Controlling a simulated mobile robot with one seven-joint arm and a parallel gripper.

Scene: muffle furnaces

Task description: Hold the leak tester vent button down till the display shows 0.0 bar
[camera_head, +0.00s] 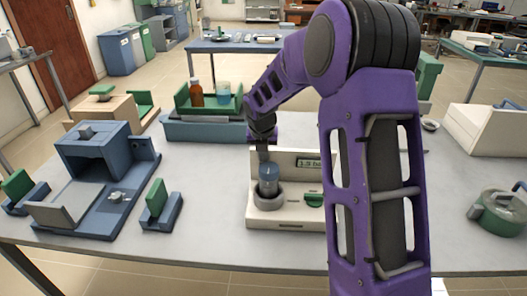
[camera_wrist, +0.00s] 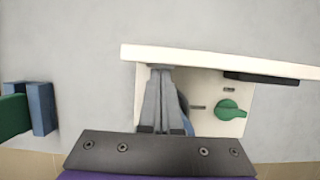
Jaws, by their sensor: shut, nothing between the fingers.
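The leak tester (camera_head: 284,222) is a cream unit on the table, with an upright back panel and a round cup holding a blue cylinder (camera_head: 268,174). Its display (camera_head: 309,163) is partly covered by my arm; it seems to read 1-point-something bar, with the second digit unclear. A green knob (camera_head: 313,200) sits at its front right and shows in the wrist view (camera_wrist: 230,110). My gripper (camera_head: 263,150) is shut and empty, pointing down over the left of the tester. In the wrist view its tips (camera_wrist: 160,68) end by the panel edge. I cannot make out the vent button; contact is unclear.
A blue furnace-like box (camera_head: 92,160) and green-and-blue blocks (camera_head: 158,207) stand left. A green tray (camera_head: 209,106) with a brown bottle (camera_head: 196,93) and beaker is behind. A green pot (camera_head: 497,213) stands right. The front table strip is clear.

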